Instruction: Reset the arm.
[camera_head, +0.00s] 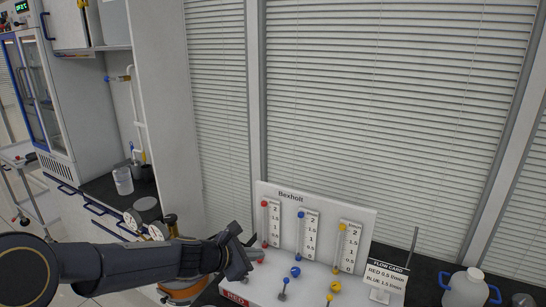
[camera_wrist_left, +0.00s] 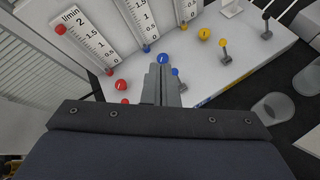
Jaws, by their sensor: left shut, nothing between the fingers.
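My left gripper (camera_head: 238,256) is shut and empty at the left front of the white flow-meter panel (camera_head: 360,214). In the left wrist view its closed fingers (camera_wrist_left: 162,85) point toward the panel's base, between the red knob (camera_wrist_left: 120,85) and a blue-tipped lever (camera_wrist_left: 175,72). Whether they touch anything I cannot tell. The panel has three scales with red, blue and yellow markings. The blue knob (camera_head: 295,271) and yellow knob (camera_head: 335,286) show in the head view. My gripper partly covers the red side there. My right gripper is not in view.
A flow card (camera_head: 388,278) reading red 0.5 and blue 1.5 l/min stands right of the panel. Window blinds (camera_head: 390,110) rise behind the bench.

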